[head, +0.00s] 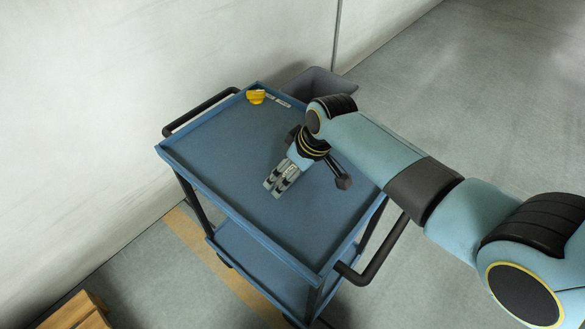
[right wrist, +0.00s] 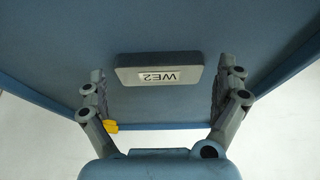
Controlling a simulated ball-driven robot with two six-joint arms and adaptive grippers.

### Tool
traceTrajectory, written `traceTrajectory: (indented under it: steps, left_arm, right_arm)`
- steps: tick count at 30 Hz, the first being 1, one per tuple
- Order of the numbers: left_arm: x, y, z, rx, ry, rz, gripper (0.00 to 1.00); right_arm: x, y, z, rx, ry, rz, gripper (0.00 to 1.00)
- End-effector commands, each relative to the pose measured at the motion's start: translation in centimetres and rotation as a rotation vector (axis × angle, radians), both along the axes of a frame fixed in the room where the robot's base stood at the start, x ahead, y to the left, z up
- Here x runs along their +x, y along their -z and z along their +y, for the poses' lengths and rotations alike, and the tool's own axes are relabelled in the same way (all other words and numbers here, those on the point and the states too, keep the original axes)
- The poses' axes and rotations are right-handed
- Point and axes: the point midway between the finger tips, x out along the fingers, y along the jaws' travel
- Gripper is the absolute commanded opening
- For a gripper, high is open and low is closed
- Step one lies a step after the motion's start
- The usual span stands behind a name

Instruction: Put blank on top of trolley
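The blank, a dark grey block with a white label reading WE2, shows in the right wrist view (right wrist: 158,70). It appears to lie on the blue top of the trolley (head: 225,150). My right gripper (head: 275,186) is low over the middle of the trolley top. In the right wrist view its two fingers (right wrist: 158,92) stand apart on either side of the blank, with a small gap at each side. In the head view I cannot clearly make out the blank at the gripper. My left gripper is not in view.
A small yellow object (head: 256,97) and small pale labels (head: 283,102) are at the trolley's far edge. A grey bin (head: 325,82) stands behind it. The trolley has black handles, a raised rim and a lower shelf. A wooden item (head: 78,312) is at the lower left.

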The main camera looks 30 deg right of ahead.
Motion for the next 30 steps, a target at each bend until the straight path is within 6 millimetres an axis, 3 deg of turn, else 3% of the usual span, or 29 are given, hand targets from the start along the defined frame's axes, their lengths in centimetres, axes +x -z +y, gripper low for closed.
traceTrajectory:
  steps: [8, 21, 30]
  left_arm:
    - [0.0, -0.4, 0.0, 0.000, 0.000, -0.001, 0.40]
    - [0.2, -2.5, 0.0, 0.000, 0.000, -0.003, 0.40]
    - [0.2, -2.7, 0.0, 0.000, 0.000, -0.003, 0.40]
  right_arm:
    - [-0.2, -1.0, -0.1, -0.001, -0.001, -0.001, 1.00]
    - [-3.5, -9.3, -1.3, -0.001, -0.001, -0.002, 1.00]
    - [-4.4, -11.3, -1.5, 0.000, 0.000, 0.001, 1.00]
